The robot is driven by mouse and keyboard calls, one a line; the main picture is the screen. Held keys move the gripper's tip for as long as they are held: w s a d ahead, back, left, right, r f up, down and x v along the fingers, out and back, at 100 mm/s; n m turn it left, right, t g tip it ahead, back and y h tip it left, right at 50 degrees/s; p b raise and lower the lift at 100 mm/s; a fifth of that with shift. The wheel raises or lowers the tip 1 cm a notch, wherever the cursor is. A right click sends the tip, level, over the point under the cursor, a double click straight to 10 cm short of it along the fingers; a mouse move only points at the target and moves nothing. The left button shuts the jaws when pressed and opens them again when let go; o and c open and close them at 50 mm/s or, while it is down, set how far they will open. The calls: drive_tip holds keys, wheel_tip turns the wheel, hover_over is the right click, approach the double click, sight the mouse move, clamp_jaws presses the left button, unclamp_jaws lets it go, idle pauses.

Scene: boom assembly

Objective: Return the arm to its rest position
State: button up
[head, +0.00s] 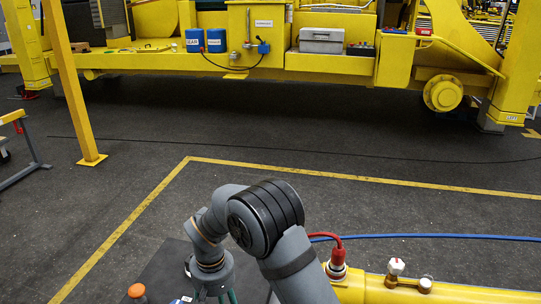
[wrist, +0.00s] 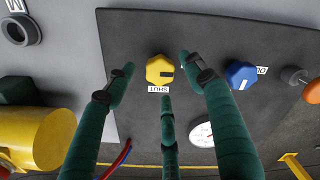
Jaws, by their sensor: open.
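My gripper (wrist: 160,80) has three dark green fingers, spread apart with nothing between them. In the wrist view they point at a yellow knob (wrist: 159,68) on a dark panel (wrist: 125,35). The knob has a label reading SHUT below it and appears between the fingertips; I see no finger closed on it. In the head view my arm is bent at the bottom middle, and my gripper (head: 214,296) points down over the dark panel (head: 160,272), its fingers partly cut off by the frame edge.
A blue knob (wrist: 240,74), a round gauge (wrist: 203,133) and an orange-tipped part (wrist: 294,76) sit right of the yellow knob. A yellow pipe (head: 450,294) with a red hose fitting (head: 336,262) lies right of my arm. Open floor (head: 270,125) reaches to the yellow machine (head: 330,70).

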wheel_tip(320, 180, up, 9)
wheel_tip(320, 180, down, 11)
drive_tip(key=shift+s+f, duration=0.1)
drive_tip(key=shift+m+p, duration=0.35)
drive_tip(key=shift+m, duration=0.85)
drive_tip(key=m, duration=0.2)
drive_tip(key=shift+r+m+p, duration=0.2)
drive_tip(key=shift+m+p, duration=0.1)
drive_tip(key=shift+p, duration=0.05)
drive_tip(key=m+p, duration=0.1)
drive_tip(key=m, duration=0.2)
drive_tip(key=shift+m+p, duration=0.3)
drive_tip(key=shift+m, duration=0.1)
drive_tip(key=m+p, duration=0.3)
drive_tip(key=m, duration=0.2)
drive_tip(key=shift+r, duration=0.1)
drive_tip(key=m+p, duration=0.3)
drive_tip(key=m, duration=0.1)
drive_tip(key=shift+m, duration=0.3)
drive_tip(key=shift+r+b, duration=0.6)
drive_tip(key=shift+r, duration=1)
